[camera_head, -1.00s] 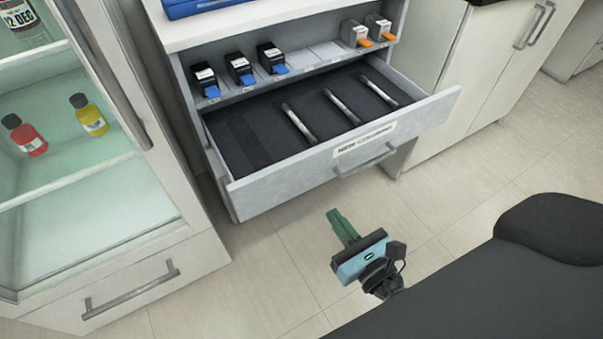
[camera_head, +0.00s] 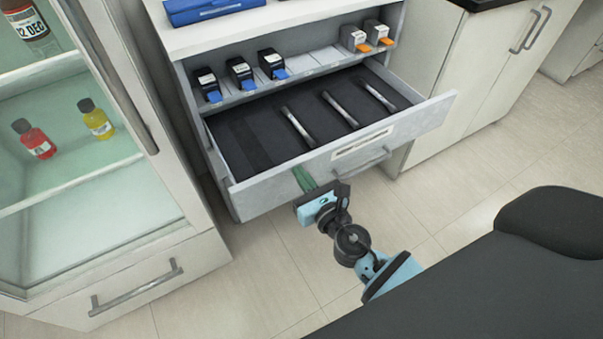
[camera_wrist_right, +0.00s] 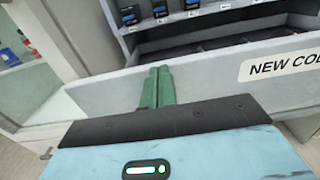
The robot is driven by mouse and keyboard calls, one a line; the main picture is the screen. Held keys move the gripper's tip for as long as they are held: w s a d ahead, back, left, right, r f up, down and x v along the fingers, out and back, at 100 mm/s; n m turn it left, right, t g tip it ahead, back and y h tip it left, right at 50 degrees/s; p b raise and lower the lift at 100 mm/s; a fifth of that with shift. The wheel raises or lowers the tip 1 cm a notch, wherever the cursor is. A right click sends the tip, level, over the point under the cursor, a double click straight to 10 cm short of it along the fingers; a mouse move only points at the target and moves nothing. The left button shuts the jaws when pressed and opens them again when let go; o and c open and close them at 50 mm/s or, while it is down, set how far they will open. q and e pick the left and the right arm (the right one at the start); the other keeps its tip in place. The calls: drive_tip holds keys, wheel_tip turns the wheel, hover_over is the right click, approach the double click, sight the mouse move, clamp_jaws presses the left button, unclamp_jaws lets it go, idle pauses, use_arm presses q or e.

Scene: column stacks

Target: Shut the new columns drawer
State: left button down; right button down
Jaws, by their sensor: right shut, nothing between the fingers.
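The new columns drawer (camera_head: 270,195) is pulled out below a shelf, with dark lining and several thin columns lying in it. Its label and bar handle (camera_head: 362,165) are on the front face. In the right wrist view the drawer front (camera_wrist_right: 215,85) shows part of the label "NEW COL". My right gripper (camera_head: 303,178) is shut and empty, with its green fingers at the drawer front, left of the handle. In the wrist view its fingertips (camera_wrist_right: 157,72) reach up to the front's top edge; I cannot tell whether they touch. My left gripper is not in view.
Several column boxes with blue or orange tabs stand on the shelf (camera_head: 312,67) above the drawer. A glass-door cabinet (camera_head: 150,270) stands close on the left. A white cabinet (camera_head: 440,100) is at the right. The floor in front is clear.

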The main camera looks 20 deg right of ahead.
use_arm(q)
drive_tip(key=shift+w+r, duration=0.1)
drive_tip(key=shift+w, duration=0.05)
use_arm(e)
drive_tip(key=shift+w, duration=0.2)
drive_tip(key=shift+w, duration=0.1)
